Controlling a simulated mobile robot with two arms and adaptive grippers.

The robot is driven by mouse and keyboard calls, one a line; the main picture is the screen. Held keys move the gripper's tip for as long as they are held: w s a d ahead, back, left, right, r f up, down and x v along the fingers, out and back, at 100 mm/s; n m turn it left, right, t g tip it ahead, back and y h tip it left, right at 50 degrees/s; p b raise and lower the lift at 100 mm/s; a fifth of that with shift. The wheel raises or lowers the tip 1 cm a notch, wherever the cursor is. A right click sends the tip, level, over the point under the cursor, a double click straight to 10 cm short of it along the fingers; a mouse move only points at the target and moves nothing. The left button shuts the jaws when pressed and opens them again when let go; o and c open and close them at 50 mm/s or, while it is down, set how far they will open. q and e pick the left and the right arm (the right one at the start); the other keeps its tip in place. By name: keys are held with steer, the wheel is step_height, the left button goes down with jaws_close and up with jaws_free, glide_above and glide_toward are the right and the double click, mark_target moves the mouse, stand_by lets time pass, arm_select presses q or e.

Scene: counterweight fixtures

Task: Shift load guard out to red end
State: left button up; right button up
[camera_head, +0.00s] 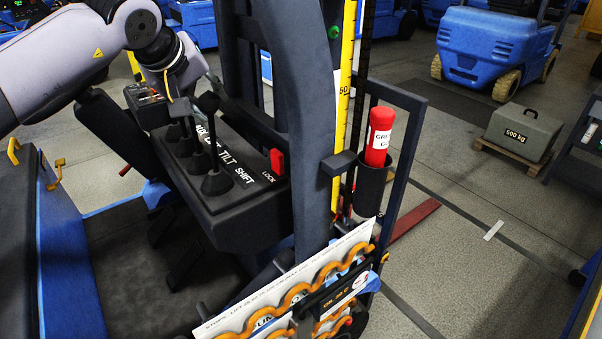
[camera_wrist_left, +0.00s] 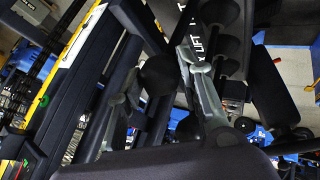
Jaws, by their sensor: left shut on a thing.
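A dark console (camera_head: 235,225) carries a row of black levers, with the words TILT and SHIFT readable on it. My left gripper (camera_head: 202,92) reaches down from the upper left and is shut on the round black knob of the front lever (camera_head: 214,165), nearest the SHIFT label. In the left wrist view the knob (camera_wrist_left: 158,75) sits between the two grey fingers of the gripper (camera_wrist_left: 165,88). A red LOCK switch (camera_head: 277,162) stands at the console's far side. I cannot clearly identify the load guard or its red end. My right gripper is not in view.
A thick dark mast post (camera_head: 300,110) rises beside the console, with a yellow scale (camera_head: 345,90). A red-capped tube (camera_head: 380,137) stands in a black holder. A 500 kg block (camera_head: 523,132) sits on a pallet. A red bar (camera_head: 415,220) lies low behind the frame.

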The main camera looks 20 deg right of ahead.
arm_select(q)
steer(key=d, duration=0.2)
steer(key=w+d+p, duration=0.1)
steer(key=d, duration=0.1)
steer(key=shift+f, duration=0.2)
steer(key=shift+o, duration=0.2)
steer(key=shift+w+d+f, duration=0.1)
steer(key=shift+d+f, duration=0.05)
steer(key=shift+d, duration=0.05)
stand_by(0.8)
steer(key=shift+a+f, duration=0.15)
steer(key=shift+a, duration=0.35)
steer(key=a, duration=0.1)
steer(key=s+a+b, duration=0.1)
steer(key=a, duration=0.1)
steer(key=a+r+b, duration=0.1)
steer(key=a, duration=0.1)
steer(key=shift+s, duration=0.4)
steer(key=shift+c, duration=0.2)
steer(key=shift+w+r, duration=0.1)
steer(key=shift+r, duration=0.1)
steer(key=shift+c, duration=0.2)
